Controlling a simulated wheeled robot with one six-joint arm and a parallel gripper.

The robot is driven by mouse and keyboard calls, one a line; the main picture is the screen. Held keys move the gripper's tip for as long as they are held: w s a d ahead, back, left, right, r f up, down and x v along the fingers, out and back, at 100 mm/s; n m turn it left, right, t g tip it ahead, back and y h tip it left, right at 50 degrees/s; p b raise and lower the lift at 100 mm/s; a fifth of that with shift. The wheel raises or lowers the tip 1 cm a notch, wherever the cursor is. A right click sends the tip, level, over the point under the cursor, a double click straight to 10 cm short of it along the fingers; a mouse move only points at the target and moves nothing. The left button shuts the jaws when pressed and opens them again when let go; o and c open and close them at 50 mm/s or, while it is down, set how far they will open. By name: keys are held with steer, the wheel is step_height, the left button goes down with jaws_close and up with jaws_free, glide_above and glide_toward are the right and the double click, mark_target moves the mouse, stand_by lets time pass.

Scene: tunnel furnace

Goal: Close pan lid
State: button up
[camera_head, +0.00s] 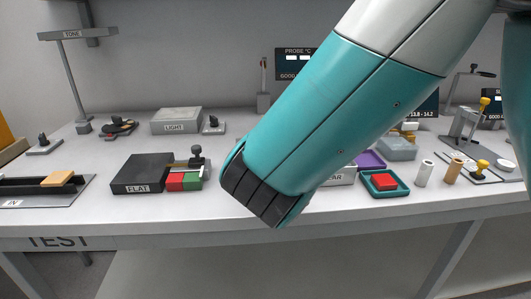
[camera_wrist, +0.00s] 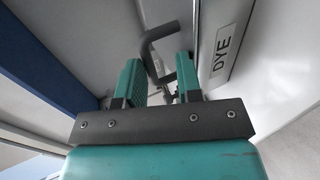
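In the wrist view my gripper (camera_wrist: 159,83) is open, its two teal fingers standing well apart. A dark grey bent handle (camera_wrist: 152,54) rises just beyond and partly between the fingertips. It looks fixed to the pale panel behind, and I cannot tell whether it touches a finger. I cannot tell for sure that this handle belongs to the pan lid. No pan or lid can be made out in either view. The head view shows my teal arm across its middle, but not the gripper.
A panel marked DYE (camera_wrist: 221,52) stands close on the right in the wrist view, with a dark blue beam (camera_wrist: 45,55) on the left. The head view shows a bench with a black FLAT block (camera_head: 143,174), a LIGHT block (camera_head: 176,120) and a teal tray (camera_head: 400,188).

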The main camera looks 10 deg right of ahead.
steer(key=v, duration=1.7)
steer(key=shift+r+p, duration=0.15)
steer(key=shift+p, duration=0.2)
steer(key=shift+s, duration=0.15)
steer(key=s+d+f+m+g+y, duration=0.2)
steer(key=s+d+f+m+g, duration=0.2)
steer(key=d+f+m+g, duration=0.55)
steer(key=s+a+r+g+y+p, duration=0.1)
steer(key=s+r+g+p, duration=0.1)
steer(key=r+p, duration=0.4)
steer(key=s+a+r+g+y+p, duration=0.1)
steer(key=s+r+g+y+p, duration=0.1)
steer(key=r+p, duration=0.5)
step_height(320, 180, up, 5)
steer(key=shift+s+a+y, duration=0.3)
steer(key=shift+s, duration=0.2)
